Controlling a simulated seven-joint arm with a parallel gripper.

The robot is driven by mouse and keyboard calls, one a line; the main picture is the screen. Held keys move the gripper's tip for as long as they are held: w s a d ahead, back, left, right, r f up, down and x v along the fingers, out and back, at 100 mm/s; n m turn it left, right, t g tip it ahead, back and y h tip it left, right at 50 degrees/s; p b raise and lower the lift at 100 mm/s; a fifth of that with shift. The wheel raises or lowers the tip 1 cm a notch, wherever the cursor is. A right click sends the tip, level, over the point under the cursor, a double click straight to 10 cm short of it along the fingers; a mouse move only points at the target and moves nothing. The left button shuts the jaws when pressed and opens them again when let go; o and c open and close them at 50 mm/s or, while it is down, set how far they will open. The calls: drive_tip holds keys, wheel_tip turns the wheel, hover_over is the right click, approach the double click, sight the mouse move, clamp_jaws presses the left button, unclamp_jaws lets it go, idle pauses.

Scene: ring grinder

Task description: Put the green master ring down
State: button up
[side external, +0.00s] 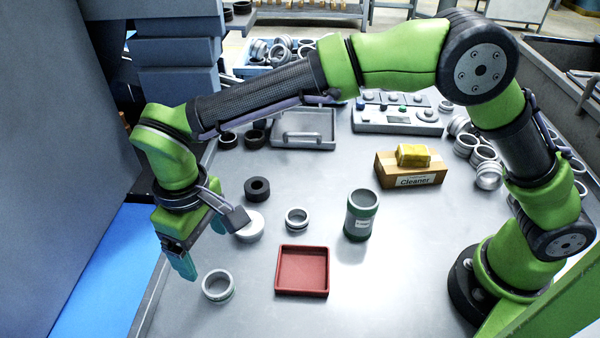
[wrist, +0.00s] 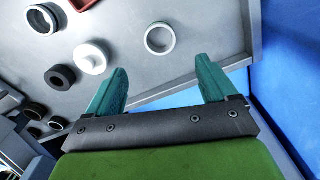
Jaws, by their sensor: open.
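The green master ring (side external: 219,298), a silvery ring with a thin green band, rests flat on the grey table near its front left edge. It also shows in the wrist view (wrist: 160,51), beyond the fingertips and apart from them. My gripper (side external: 187,267) hangs above and to the left of the ring in the side view, near the table's edge. In the wrist view its two teal fingers (wrist: 164,80) are spread wide with nothing between them.
A red tray (side external: 302,293) lies right of the ring. Behind are a white knobbed disc (side external: 249,230), a black ring (side external: 257,196) and a silvery ring (side external: 297,226). The table's edge (wrist: 225,65) is close.

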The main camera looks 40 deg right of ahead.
drive_tip(key=d+r+m+t+y, duration=0.1)
drive_tip(key=d+r+m, duration=0.1)
drive_tip(key=d+r, duration=0.6)
drive_tip(key=d+r+m+t+y, duration=0.15)
drive_tip(key=d+r, duration=0.35)
drive_tip(key=d, duration=0.6)
drive_tip(key=s+d+f+m+t, duration=0.1)
drive_tip(key=s+d+m+t, duration=0.3)
drive_tip(key=s+d, duration=0.7)
drive_tip(key=d+m, duration=0.2)
drive_tip(key=d, duration=0.2)
drive_tip(key=shift+d+t, duration=0.15)
drive_tip(key=shift+t, duration=0.2)
